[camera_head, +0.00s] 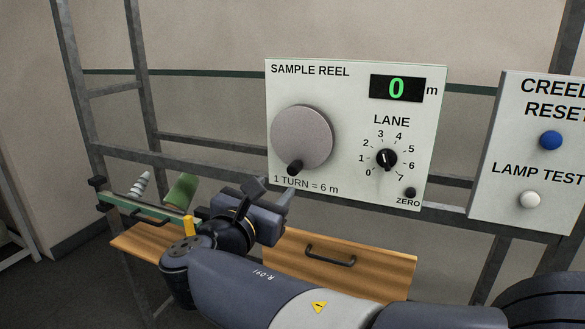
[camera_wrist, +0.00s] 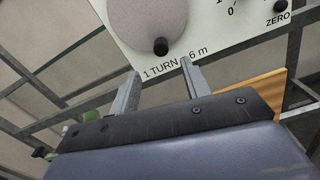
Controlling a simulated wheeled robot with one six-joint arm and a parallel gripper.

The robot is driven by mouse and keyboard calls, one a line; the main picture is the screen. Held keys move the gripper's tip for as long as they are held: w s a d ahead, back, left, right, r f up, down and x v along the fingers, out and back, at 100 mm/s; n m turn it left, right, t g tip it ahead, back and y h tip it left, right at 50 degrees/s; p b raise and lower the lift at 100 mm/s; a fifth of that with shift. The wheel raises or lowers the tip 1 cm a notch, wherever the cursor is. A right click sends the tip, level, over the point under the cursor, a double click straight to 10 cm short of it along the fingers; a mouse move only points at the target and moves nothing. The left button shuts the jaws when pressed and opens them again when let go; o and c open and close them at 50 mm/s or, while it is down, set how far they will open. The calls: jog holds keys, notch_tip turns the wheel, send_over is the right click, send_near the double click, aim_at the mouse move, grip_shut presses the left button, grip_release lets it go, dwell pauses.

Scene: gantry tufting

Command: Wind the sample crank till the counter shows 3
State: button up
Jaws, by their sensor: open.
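The sample reel panel (camera_head: 340,190) is a white board with a round grey crank disc (camera_head: 302,137) on its left. The crank's black knob (camera_head: 295,167) sits at the bottom of the disc. The counter (camera_head: 396,88) reads a green 0, with "m" beside it. Print under the disc says 1 TURN = 6 m. My gripper (camera_head: 268,190) is open and empty, below and left of the knob in the head view. In the wrist view the two fingers of my gripper (camera_wrist: 160,68) point up toward the knob (camera_wrist: 161,46), apart from it.
A lane dial (camera_head: 387,159) and a small black ZERO button (camera_head: 410,192) are on the panel's right. Another panel with a blue button (camera_head: 550,140) and a white button (camera_head: 530,199) stands further right. A wooden drawer (camera_head: 345,262) with a dark handle is below.

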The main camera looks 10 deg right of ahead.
aim_at(292, 171)
jog(key=p+x, duration=0.1)
jog(key=x, duration=0.8)
jog(key=shift+w+d, duration=0.2)
jog(key=shift+w, duration=0.05)
grip_shut()
